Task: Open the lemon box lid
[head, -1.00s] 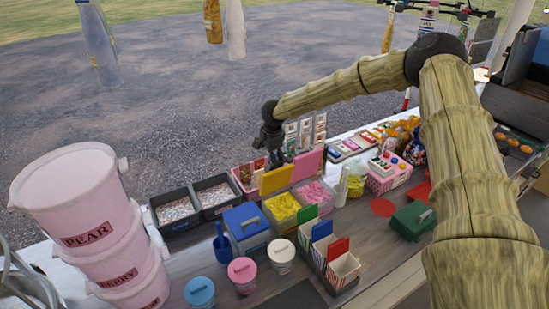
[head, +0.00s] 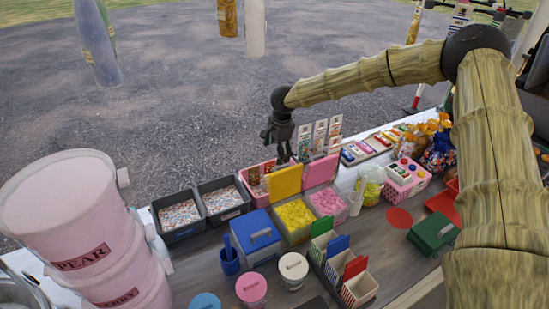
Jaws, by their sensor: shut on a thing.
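The lemon box (head: 295,229) is a clear bin of yellow sweets in the middle of the counter. Its yellow lid (head: 286,182) stands raised at the back of the bin, so the sweets are exposed. My gripper (head: 284,158) points down at the lid's upper edge and is shut on the lid; the exact contact is small and hard to make out. A pink bin (head: 327,203) with its pink lid (head: 321,170) also raised stands directly to the right.
A blue-lidded box (head: 256,234) is at the left, with two grey trays (head: 222,199) behind it. Striped cartons (head: 360,288) stand in front. Card racks (head: 320,136) are close behind my gripper. Large pink tubs (head: 75,225) fill the left.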

